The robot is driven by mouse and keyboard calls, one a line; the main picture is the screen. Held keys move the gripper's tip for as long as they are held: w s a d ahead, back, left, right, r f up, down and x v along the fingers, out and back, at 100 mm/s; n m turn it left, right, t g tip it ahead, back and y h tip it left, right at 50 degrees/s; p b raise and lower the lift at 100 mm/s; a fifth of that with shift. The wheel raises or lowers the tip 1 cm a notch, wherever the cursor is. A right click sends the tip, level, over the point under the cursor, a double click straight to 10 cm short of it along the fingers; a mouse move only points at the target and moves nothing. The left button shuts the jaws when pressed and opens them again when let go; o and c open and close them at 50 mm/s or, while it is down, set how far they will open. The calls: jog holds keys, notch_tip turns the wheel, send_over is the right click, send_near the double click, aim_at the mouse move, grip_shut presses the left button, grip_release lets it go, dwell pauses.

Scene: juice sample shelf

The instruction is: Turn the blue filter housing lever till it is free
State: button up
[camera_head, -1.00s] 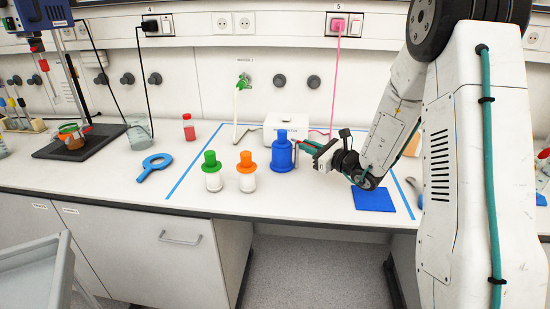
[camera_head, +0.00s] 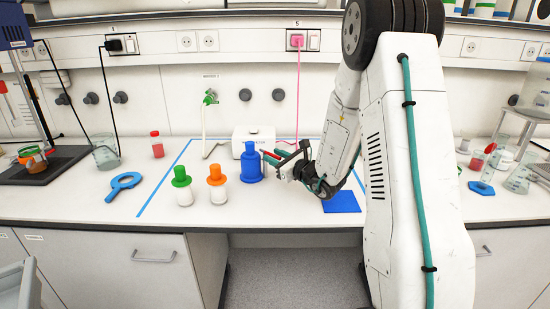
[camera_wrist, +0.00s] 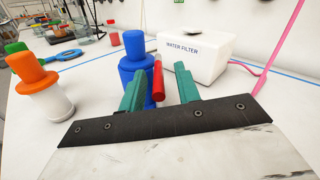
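The blue filter housing (camera_head: 250,164) stands upright on the white bench, and it also shows in the wrist view (camera_wrist: 135,62). A red lever (camera_wrist: 158,84) sticks out from its side towards my gripper. My gripper (camera_wrist: 160,85) is open, with one teal finger on each side of the red lever. The lever lies nearer the left finger; I cannot tell whether they touch. A clear gap shows between the lever and the right finger. In the head view my gripper (camera_head: 267,157) is just right of the housing.
A white water filter box (camera_head: 247,138) with a pink cable (camera_head: 298,90) stands behind. White bottles with a green cap (camera_head: 181,176) and an orange cap (camera_head: 216,175) stand to the left. A blue mat (camera_head: 341,202) lies at the right front. Blue tape outlines this area.

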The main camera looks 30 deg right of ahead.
jog(key=shift+a, duration=0.1)
jog(key=v, duration=0.8)
dwell(0.5)
